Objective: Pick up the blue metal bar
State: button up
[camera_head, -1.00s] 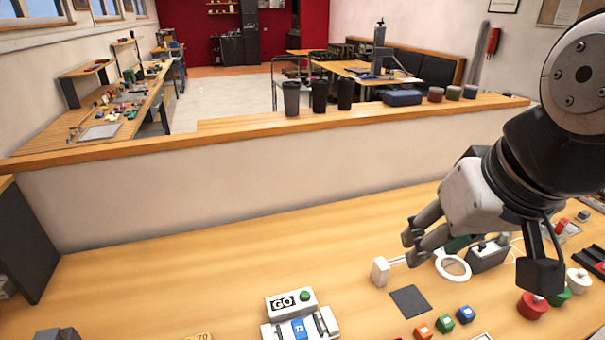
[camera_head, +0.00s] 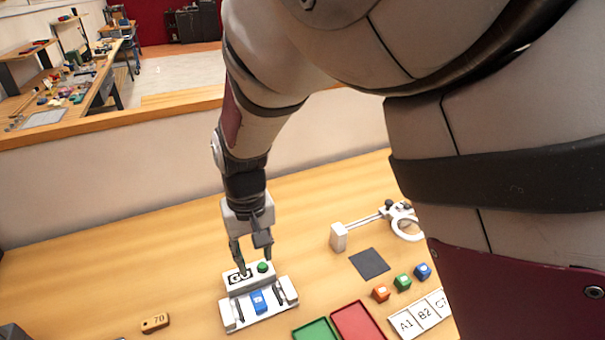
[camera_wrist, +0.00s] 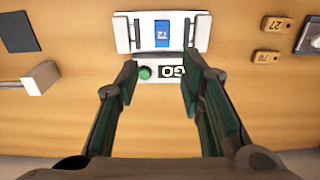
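The blue metal bar (camera_head: 258,302), marked with white characters, lies in the white marker device (camera_head: 237,314) on the table, between its two side clamps. It also shows in the wrist view (camera_wrist: 162,34), upright in the picture at the top centre. The device carries a GO label and a green button (camera_head: 263,267). My gripper (camera_head: 252,262) hangs over the back part of the device, by the GO label and button. In the wrist view its two fingers (camera_wrist: 160,75) are spread apart with nothing between them, short of the bar.
A green tray (camera_head: 315,330) and a red tray (camera_head: 358,322) lie right of the device. Orange, green and blue cubes (camera_head: 403,282), a dark pad (camera_head: 369,263) and a magnifier stand (camera_head: 338,237) lie further right. A tag marked 70 (camera_head: 155,322) lies left.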

notch_tip(320, 180, down, 2)
send_over(258, 300)
notch_tip(258, 300, down, 10)
jog(key=shift+s+d+r, duration=0.1)
jog(key=shift+s+r, duration=0.05)
jog(key=shift+r, duration=0.1)
jog(key=shift+f+p, duration=0.55)
jog(key=shift+f, duration=1.65)
grip_shut()
